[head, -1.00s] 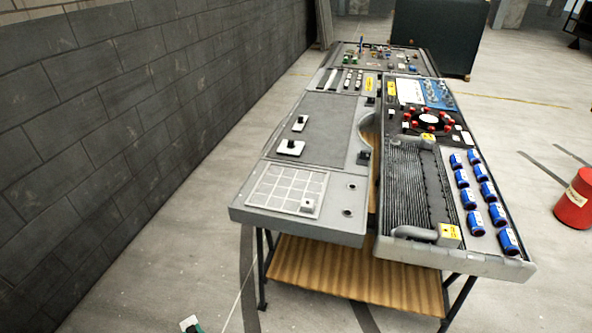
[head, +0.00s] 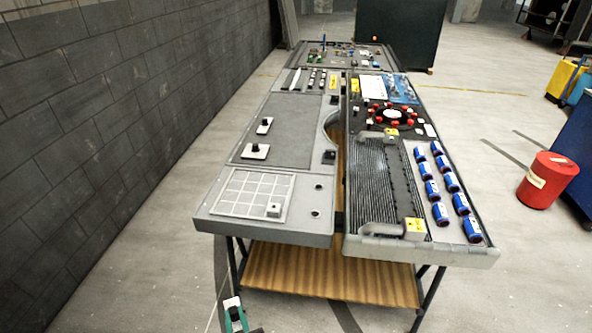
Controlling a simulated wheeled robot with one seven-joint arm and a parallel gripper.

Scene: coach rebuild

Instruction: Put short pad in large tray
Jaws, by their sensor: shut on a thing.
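My gripper (head: 235,317) is at the bottom edge, in front of the bench and below its near edge. Its green parts are partly cut off by the frame. It is shut on a small white piece with a dark knob (head: 232,302), which looks like a pad; its length is hard to tell. Two white pads with black knobs, a smaller one (head: 265,124) and a larger one (head: 255,151), lie on the wide dark grey recessed panel (head: 300,110), which may be the large tray. A pale gridded plate (head: 250,193) with a small knobbed block (head: 273,210) lies nearer.
A ribbed black radiator-like unit (head: 375,190) and several blue cans (head: 431,190) fill the right half of the bench. A wooden lower shelf (head: 330,273) is under it. A brick wall (head: 90,120) runs along the left. A red bin (head: 546,180) stands right on open floor.

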